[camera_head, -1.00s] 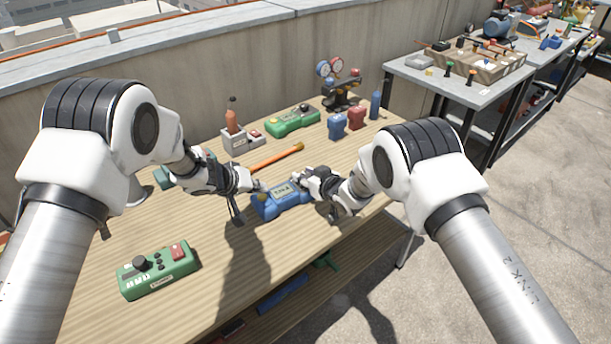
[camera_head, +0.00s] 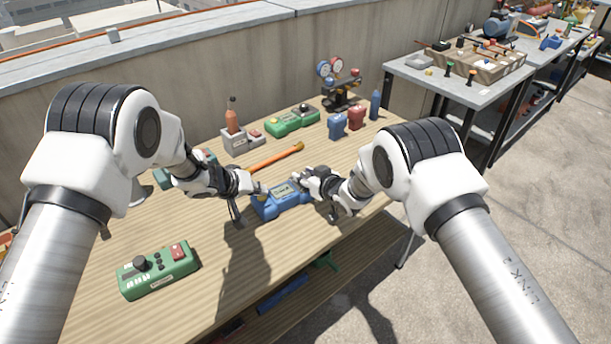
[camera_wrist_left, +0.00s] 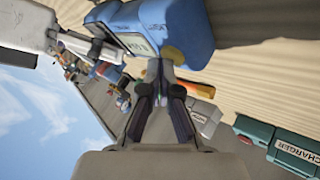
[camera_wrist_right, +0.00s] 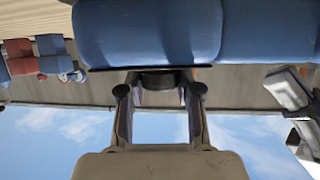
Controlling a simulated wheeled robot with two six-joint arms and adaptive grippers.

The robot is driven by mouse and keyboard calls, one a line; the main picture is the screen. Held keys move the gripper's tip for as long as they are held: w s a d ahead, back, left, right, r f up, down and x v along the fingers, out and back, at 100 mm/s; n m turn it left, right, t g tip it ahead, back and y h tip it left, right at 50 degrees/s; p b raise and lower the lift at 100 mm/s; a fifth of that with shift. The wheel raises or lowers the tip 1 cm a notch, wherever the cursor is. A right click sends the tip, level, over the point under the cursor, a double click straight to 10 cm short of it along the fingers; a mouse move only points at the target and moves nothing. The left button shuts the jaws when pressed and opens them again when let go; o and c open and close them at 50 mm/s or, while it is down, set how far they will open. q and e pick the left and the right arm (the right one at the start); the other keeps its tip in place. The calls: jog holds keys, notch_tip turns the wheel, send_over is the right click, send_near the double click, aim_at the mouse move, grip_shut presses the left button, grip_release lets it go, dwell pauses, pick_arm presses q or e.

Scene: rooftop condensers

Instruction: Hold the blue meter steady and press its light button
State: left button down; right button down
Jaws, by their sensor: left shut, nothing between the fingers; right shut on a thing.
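The blue meter (camera_head: 281,203) lies on the wooden bench between my two grippers, its display facing up. In the left wrist view the meter (camera_wrist_left: 200,32) shows its pale display and a rounded yellow part (camera_wrist_left: 174,58) near its edge. My left gripper (camera_head: 262,189) is shut and empty, its tips at the meter's left end by the yellow part; whether they touch cannot be told. My right gripper (camera_head: 299,181) is shut on the meter's right end.
A green control box (camera_head: 158,271) sits at the front left. An orange-handled tool (camera_head: 276,157) lies behind the meter. A green device (camera_head: 292,121), small blue and red items (camera_head: 356,118) and a gauge set (camera_head: 340,85) stand at the back. Bare bench lies in front.

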jog(key=shift+f, duration=0.15)
dwell(0.3)
pick_arm(q)
jog(key=shift+r, duration=0.45)
jog(key=shift+r, duration=3)
pick_arm(e)
jog(key=c, duration=0.7)
grip_release()
jog(key=shift+s, duration=0.1)
jog(key=o, duration=0.4)
